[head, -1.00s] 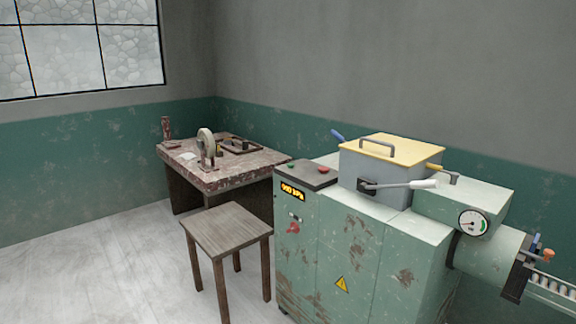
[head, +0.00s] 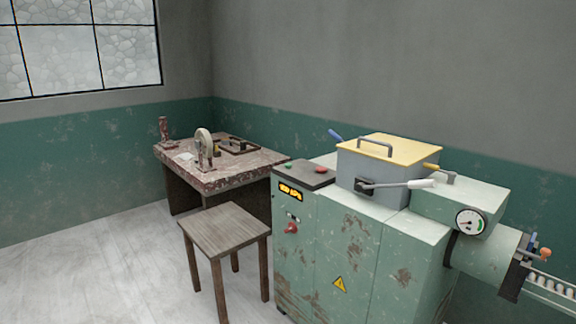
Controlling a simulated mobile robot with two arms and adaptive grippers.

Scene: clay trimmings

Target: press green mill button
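The mill is a worn, pale green machine (head: 348,245) at the right of the head view. On its top left is a dark control panel (head: 303,176) with a small green button (head: 300,162) and a red button (head: 321,169). Below the panel, an orange lit display (head: 290,192) and a red knob (head: 291,228) sit on the front face. The mill's grey hopper has a yellow lid (head: 388,148) that is down. Neither of my grippers shows in the head view.
A wooden stool (head: 225,230) stands on the floor left of the mill. Behind it, a worn table (head: 215,181) carries a wheel-like device (head: 204,148) and small items. A pressure gauge (head: 470,221) and a barrel (head: 490,258) are at the mill's right. The floor at left is clear.

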